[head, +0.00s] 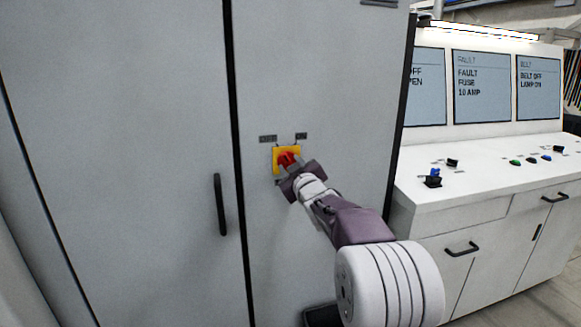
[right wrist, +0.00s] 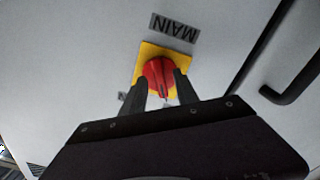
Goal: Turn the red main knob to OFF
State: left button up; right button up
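The red main knob (head: 286,157) sits on a yellow plate (head: 278,151) on the grey cabinet door. In the right wrist view the knob (right wrist: 158,72) shows its raised grip pointing down the picture, toward my gripper. A label reading MAIN (right wrist: 175,28) appears upside down above the yellow plate (right wrist: 147,50). My right gripper (head: 290,168) is at the knob. In the right wrist view its two fingers stand apart, one on each side of the knob's grip, with a gap between. I cannot tell whether the fingertips touch the knob. My left gripper is not in view.
A black door handle (head: 220,204) is on the cabinet left of the knob. A white console (head: 470,185) with switches and several screens (head: 481,86) stands at the right.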

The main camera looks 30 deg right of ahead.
jog(key=v, duration=0.8)
jog(key=shift+s+b, duration=0.2)
jog(key=shift+b, duration=0.15)
jog(key=shift+a, duration=0.1)
jog(key=w+a+r+n+y+p, duration=0.1)
jog(key=w+a+n+y+p, duration=0.2)
jog(key=a, duration=0.4)
jog(key=s+a+f+m+g+p, duration=0.35)
jog(key=a+f+g+p, duration=0.35)
jog(key=f, duration=0.7)
jog(key=s+a+f+m+g, duration=0.1)
jog(key=s+f+g, duration=0.3)
jog(key=s+f, duration=0.4)
jog(key=s+a+f+m+g+y+b, duration=0.1)
jog(key=s+f+g, duration=0.4)
jog(key=s, duration=1)
notch_tip(320, 180, down, 3)
jog(key=shift+s+a+f+m, duration=0.1)
jog(key=shift+s+a+m, duration=0.1)
jog(key=shift+a+m, duration=0.5)
